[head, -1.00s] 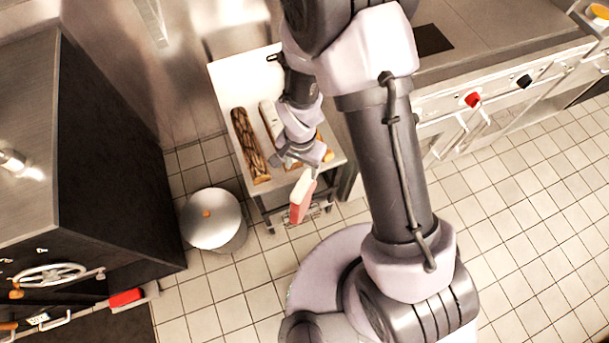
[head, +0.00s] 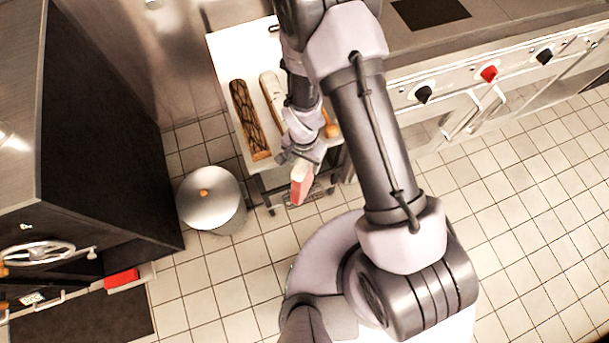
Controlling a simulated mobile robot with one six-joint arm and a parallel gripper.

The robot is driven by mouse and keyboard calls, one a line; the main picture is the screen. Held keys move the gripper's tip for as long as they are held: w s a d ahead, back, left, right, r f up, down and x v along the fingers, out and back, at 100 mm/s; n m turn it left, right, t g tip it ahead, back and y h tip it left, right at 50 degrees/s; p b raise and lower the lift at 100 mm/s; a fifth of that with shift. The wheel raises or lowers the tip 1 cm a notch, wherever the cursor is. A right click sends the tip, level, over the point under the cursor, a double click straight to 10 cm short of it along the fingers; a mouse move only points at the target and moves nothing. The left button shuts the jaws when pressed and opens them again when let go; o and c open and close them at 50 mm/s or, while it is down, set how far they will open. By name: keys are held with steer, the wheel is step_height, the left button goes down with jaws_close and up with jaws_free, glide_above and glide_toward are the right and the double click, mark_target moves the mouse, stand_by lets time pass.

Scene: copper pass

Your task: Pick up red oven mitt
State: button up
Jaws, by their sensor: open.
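The red oven mitt (head: 301,190), with a pale cuff at its upper end, hangs at the front edge of the white-topped table. My gripper (head: 299,163) is open right at the cuff, pointing down toward it. The fingers partly hide the cuff. I cannot tell whether they touch the cuff or sit around it.
Two long loaves, one dark (head: 250,120) and one pale (head: 273,100), lie on the table (head: 240,50). A round lidded bin (head: 210,196) stands to its left. A dark oven with a red item (head: 122,280) is far left, a stove (head: 470,75) right. Tiled floor is open at right.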

steer(key=shift+f+b, duration=0.25)
steer(key=shift+b, duration=0.25)
stand_by(0.3)
jaws_close()
